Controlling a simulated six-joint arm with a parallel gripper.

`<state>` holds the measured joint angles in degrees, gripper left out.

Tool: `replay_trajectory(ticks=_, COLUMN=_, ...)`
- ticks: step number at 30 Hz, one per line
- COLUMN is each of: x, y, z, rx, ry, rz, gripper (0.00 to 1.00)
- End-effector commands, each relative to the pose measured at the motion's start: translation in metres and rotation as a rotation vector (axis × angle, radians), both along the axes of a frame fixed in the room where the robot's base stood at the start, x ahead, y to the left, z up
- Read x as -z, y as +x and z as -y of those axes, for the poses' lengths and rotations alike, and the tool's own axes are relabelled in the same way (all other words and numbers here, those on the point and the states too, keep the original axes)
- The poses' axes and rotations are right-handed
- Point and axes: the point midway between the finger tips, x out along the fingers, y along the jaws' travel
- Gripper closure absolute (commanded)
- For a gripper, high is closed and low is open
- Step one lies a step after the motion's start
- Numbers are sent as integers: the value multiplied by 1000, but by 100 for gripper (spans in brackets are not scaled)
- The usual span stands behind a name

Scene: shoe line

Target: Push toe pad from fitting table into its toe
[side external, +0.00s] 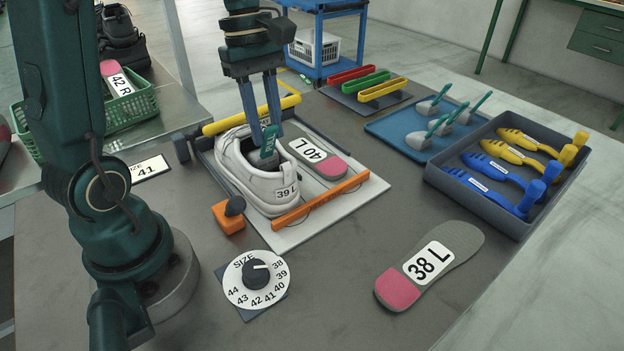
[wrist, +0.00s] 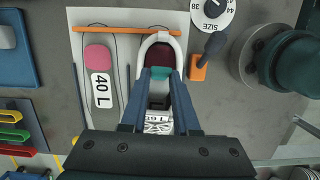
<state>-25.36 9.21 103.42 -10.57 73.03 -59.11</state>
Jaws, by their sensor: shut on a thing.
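A white shoe (side external: 232,163) marked 39 L stands in the fitting frame, its heel toward the orange bar and its toe toward the yellow bar. It also shows in the wrist view (wrist: 178,47), with a dark red lining at the heel end. My gripper (side external: 261,133) reaches down into the shoe's opening and is shut on the green handle of a toe pad (side external: 268,148). The handle shows between the fingertips in the wrist view (wrist: 160,73). The pad's lower part is hidden inside the shoe, so I cannot tell whether it touches the toe.
A 40 L insole (side external: 326,163) lies right beside the shoe. Orange (side external: 318,203) and yellow (side external: 225,123) bars flank the white board. Several toe pads with green handles stand on a blue tray (side external: 378,128). A 38 L insole (side external: 452,245) and a size dial (side external: 256,275) lie in front.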

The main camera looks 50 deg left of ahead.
Motion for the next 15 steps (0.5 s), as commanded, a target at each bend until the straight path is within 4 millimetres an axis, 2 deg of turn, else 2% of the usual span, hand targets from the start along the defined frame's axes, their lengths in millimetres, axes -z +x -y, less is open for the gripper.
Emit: replay_trajectory(ticks=15, x=24, y=0, z=-24, rx=-3, ry=-1, rz=-3, gripper=100)
